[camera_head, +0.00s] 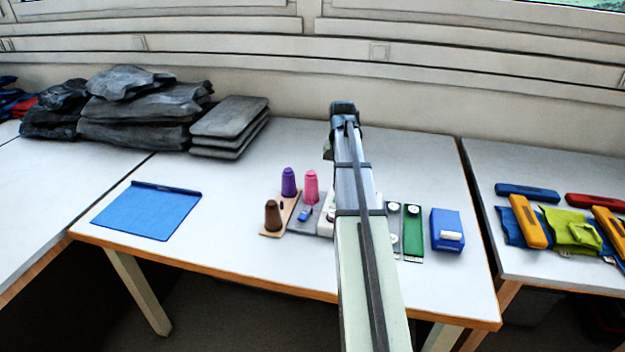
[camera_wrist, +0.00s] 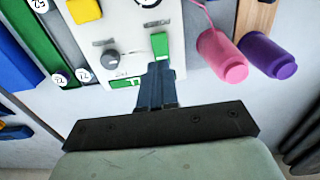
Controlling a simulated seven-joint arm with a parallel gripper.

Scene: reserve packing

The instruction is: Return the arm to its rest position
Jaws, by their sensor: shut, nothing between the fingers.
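My gripper (camera_wrist: 157,76) shows in the wrist view with its two dark fingers together and nothing between them. It points at the white device (camera_wrist: 128,45), beside a green block on it. I cannot tell the height of the fingertips above it. In the head view my own arm rises through the middle of the picture. It hides my gripper and most of the white device (camera_head: 325,228).
The table (camera_head: 230,265) also bears a pink spool (camera_head: 311,186), a purple spool (camera_head: 289,182), a brown spool (camera_head: 272,214), a green strip (camera_head: 413,232), a blue box (camera_head: 447,230), a blue mat (camera_head: 147,211) and dark folded stacks (camera_head: 230,120).

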